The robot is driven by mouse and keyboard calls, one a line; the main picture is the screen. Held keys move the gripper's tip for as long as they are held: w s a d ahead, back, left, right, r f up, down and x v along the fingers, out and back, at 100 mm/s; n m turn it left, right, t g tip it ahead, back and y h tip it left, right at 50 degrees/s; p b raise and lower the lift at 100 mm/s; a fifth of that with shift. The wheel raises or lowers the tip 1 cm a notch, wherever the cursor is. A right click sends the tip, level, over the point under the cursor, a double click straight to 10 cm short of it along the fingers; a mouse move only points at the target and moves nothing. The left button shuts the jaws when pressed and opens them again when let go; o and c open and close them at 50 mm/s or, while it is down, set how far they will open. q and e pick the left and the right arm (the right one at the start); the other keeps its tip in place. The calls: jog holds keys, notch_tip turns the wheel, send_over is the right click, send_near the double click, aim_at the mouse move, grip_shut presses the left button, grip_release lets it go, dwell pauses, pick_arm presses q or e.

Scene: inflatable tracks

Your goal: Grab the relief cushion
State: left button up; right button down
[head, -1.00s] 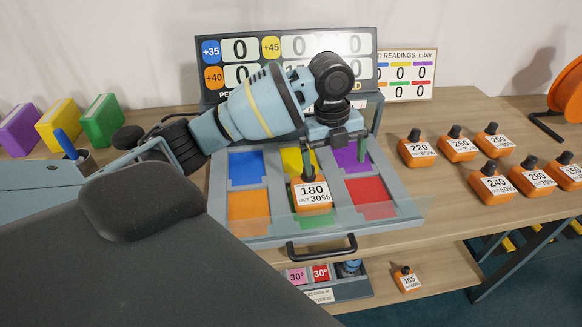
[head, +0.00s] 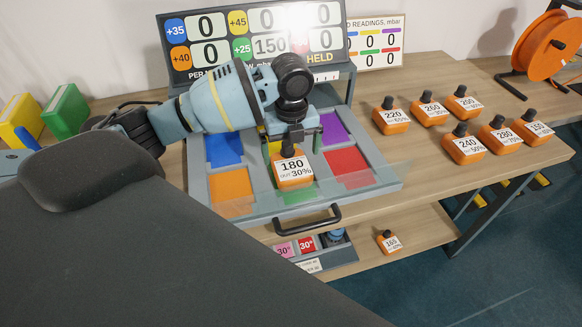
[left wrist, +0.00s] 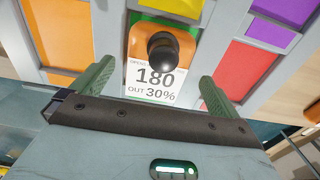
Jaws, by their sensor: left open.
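An orange piece with a black knob, labelled 180 and OUT 30% (head: 293,172), sits on the grey tray (head: 388,191), over the green panel in the head view. It is the cushion nearest my left gripper, and it also shows in the left wrist view (left wrist: 155,78). My left gripper (head: 291,140) is open. Its two green fingers (left wrist: 155,85) stand apart, to either side of the piece's label and knob in the left wrist view. Nothing is gripped between them. I cannot tell how far above the piece the fingertips are. My right gripper is not in view.
Several similar orange pieces (head: 464,146) stand on the table at right, and one labelled 165 (head: 388,241) is on the lower shelf. A scoreboard (head: 250,45) stands behind the tray. A black handle (head: 308,220) juts from the tray's front. An orange reel (head: 545,45) is at far right.

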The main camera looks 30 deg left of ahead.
aim_at(290, 160)
pick_arm(q)
notch_tip(290, 160, down, 4)
jog(key=shift+s+a+f, duration=0.1)
jog(key=shift+f, duration=0.1)
jog(key=c, duration=1)
jog(key=shift+c, duration=0.2)
notch_tip(290, 160, up, 10)
jog(key=shift+r, duration=0.1)
